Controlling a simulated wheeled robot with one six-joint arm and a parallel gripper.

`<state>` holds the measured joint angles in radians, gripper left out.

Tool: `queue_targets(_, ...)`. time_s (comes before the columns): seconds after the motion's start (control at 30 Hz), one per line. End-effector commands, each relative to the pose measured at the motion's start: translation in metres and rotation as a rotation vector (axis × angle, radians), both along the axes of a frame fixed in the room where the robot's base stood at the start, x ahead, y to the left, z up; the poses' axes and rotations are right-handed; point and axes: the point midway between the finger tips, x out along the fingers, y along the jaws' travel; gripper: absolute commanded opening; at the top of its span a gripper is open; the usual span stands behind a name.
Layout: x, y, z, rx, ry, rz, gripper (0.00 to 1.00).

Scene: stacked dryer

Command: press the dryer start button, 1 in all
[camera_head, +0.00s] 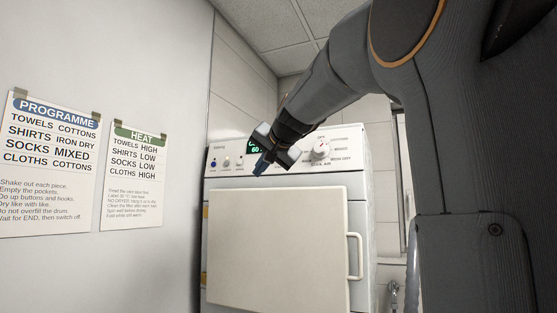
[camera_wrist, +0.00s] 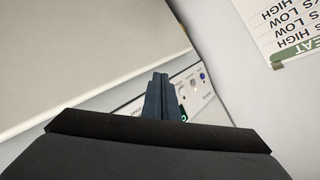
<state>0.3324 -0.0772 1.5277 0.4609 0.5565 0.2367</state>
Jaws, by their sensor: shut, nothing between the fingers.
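The white dryer (camera_head: 330,195) stands in front of me with a control panel across its top front. The panel has small round buttons (camera_head: 226,162) at the left, a green lit display (camera_head: 254,147) and a large dial (camera_head: 320,150) at the right. I cannot tell whether the fingertips touch anything.
A programme notice (camera_head: 50,160) and a heat notice (camera_head: 133,175) hang on the left wall. The dryer door (camera_head: 280,250) is a flat panel with a white handle (camera_head: 355,256) at its right. The wall stands close to the dryer's left side.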

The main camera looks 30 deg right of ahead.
Motion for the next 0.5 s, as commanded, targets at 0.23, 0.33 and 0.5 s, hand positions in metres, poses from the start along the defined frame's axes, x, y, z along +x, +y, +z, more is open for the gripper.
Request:
queue_targets(0.23, -0.012, -0.011, 0.068, 0.027, -0.104, -0.027, 0.0)
queue_targets(0.33, -0.013, -0.011, 0.074, 0.03, -0.114, -0.028, 0.0)
queue_targets(0.5, -0.013, -0.011, 0.074, 0.029, -0.115, -0.028, 0.0)
